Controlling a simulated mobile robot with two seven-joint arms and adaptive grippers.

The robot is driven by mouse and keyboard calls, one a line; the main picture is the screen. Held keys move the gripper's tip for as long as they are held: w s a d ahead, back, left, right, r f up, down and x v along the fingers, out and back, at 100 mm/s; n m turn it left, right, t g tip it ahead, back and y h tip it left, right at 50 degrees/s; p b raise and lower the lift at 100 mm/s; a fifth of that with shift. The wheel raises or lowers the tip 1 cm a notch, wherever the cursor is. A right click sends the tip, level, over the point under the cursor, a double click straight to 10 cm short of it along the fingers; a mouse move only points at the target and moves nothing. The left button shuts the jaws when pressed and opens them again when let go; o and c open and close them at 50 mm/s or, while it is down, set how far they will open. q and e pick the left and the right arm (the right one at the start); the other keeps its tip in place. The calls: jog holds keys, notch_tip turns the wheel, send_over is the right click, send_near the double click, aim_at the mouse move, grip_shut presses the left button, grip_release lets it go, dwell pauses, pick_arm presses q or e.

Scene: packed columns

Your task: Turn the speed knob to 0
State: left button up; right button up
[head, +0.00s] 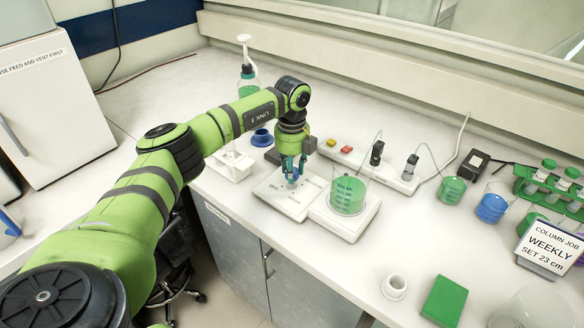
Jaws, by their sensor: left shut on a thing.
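A white stirrer-like device has a control panel (276,204) on its left and a plate (345,226) on its right. A beaker (347,195) of green liquid stands on the plate. My left gripper (292,181) points down over the panel, its fingers shut around the speed knob, which they mostly hide. The knob's pointer and the scale are too small and too covered to read. My right gripper is out of view.
A power strip (365,164) with plugs lies behind the device. A white tray (229,166) and a blue ring-shaped item (262,138) are left of the gripper. Green and blue beakers, a tube rack (548,188) and a sign (551,247) stand right. The front counter has free room.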

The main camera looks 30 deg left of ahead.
pick_arm(q)
jog(key=shift+f, duration=0.1)
dwell(0.3)
jog(key=o, duration=1.2)
jog(key=shift+c, duration=0.2)
notch_tip(320, 180, up, 12)
